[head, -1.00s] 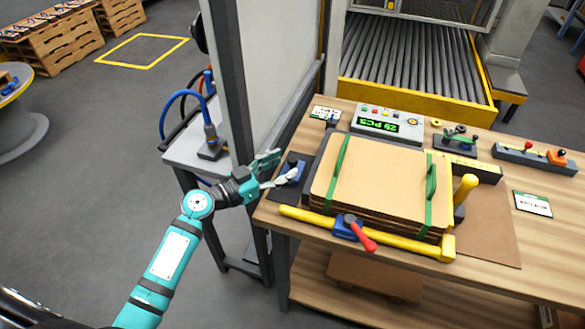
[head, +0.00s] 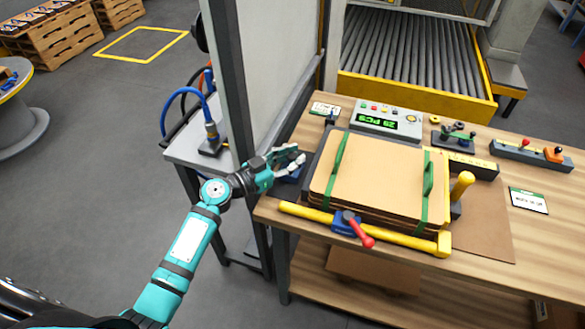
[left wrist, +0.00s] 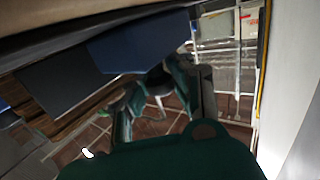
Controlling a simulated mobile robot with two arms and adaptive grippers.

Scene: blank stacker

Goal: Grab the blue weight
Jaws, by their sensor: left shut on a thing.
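The blue weight (head: 291,176) with a dark knob sits at the left end of the workbench, left of the strapped cardboard stack. My left gripper (head: 292,160) is over its top, with its fingers shut on it and hiding the knob and much of the body. In the left wrist view the weight (left wrist: 135,43) shows as a large blue block, and the gripper fingers (left wrist: 160,98) close around its dark knob. My right gripper is not in view.
The cardboard stack (head: 385,168) lies right of the weight, with a yellow clamp bar (head: 400,241) in front. A counter box (head: 388,120) stands behind. A grey upright post (head: 240,130) stands close to my left gripper.

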